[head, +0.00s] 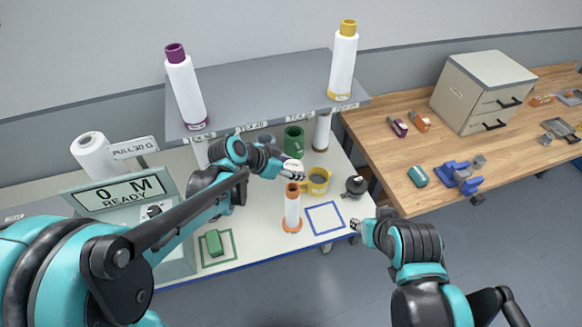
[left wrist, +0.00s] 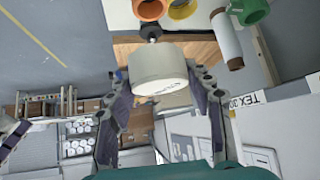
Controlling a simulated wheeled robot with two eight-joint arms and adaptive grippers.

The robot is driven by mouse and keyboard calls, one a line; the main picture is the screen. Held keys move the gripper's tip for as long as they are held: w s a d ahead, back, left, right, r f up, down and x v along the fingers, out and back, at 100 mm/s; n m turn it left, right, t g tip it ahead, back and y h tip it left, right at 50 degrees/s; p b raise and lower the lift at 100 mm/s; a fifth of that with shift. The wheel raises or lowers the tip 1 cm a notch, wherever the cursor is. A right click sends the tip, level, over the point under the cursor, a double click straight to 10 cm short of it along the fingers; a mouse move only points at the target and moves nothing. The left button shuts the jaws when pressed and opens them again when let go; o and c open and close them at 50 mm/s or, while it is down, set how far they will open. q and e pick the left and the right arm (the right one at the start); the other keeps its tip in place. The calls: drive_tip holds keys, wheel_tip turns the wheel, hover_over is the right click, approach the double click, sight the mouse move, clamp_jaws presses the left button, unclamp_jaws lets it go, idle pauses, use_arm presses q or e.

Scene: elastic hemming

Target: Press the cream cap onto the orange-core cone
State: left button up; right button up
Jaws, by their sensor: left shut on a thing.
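The cream cap (left wrist: 158,68) is a short round piece held between the two fingers of my left gripper (left wrist: 165,100) in the left wrist view. In the head view my left gripper (head: 291,172) is shut on the cap (head: 294,166), just above the orange-core cone. The cone (head: 292,210) stands upright on the white table, white with an orange top and an orange foot. Its orange end (left wrist: 150,9) shows at the top edge of the left wrist view, apart from the cap. My right gripper (head: 356,223) is by the table's right front edge; its jaws are too small to read.
A yellow cup-like piece (head: 318,181), a green cylinder (head: 294,142) and a black round object (head: 355,185) stand nearby. A blue square outline (head: 325,218) is empty. A green block (head: 214,242) lies at the front left. A grey shelf (head: 262,88) overhangs the back.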

sight(292, 188)
use_arm(q)
drive_tip(key=shift+w+f, duration=0.1)
drive_tip(key=shift+w, duration=0.15)
drive_tip(key=shift+f, duration=0.15)
drive_tip(key=shift+s+f+b, duration=0.1)
drive_tip(key=shift+f+b, duration=0.4)
drive_tip(key=shift+b, duration=0.25)
wheel_tip(292, 188, down, 4)
drive_tip(key=b, duration=0.3)
drive_tip(key=shift+f+b, duration=0.2)
drive_tip(key=shift+b, duration=0.2)
drive_tip(key=shift+f, duration=2.05)
idle(0.9)
drive_tip(key=o, duration=1)
